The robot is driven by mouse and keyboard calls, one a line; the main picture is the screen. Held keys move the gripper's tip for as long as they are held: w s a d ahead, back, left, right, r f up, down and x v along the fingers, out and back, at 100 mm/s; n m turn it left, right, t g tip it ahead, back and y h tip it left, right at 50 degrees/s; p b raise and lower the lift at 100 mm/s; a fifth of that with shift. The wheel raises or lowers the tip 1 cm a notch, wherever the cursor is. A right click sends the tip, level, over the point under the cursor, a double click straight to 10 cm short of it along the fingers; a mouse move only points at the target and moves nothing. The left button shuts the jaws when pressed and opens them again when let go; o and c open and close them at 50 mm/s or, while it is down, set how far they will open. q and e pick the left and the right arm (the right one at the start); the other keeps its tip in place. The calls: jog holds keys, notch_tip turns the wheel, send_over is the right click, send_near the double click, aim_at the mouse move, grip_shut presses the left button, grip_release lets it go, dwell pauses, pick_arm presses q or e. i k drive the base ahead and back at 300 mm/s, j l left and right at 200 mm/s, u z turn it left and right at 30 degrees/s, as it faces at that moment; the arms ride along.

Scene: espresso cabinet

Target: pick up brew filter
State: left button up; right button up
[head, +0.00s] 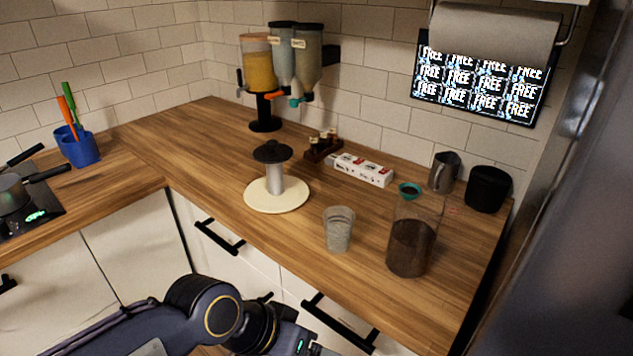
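I cannot pick out the brew filter with certainty in the head view. A device with a black top, a silver column and a round cream base (262,203) stands upright near the middle of the wooden counter. A small teal-rimmed piece (409,189) shows at the top of a clear container with dark contents (411,248), at the counter's right. My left arm comes in at the bottom left, below the counter's front edge. Its fingers are outside the picture. My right gripper is not seen.
A clear ribbed glass (339,230) stands near the front edge. A white box (362,171), a small wooden rack (322,148), a metal pitcher (444,172) and a black canister (488,189) stand behind. Drawer handles (338,322) protrude below the counter.

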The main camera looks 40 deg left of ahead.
aim_at(273, 153)
jog(key=k+j, duration=0.15)
jog(key=j, duration=0.25)
jog(key=k+j+u, duration=0.1)
jog(key=j, duration=0.3)
jog(key=k+j, duration=0.1)
jog(key=j, duration=0.3)
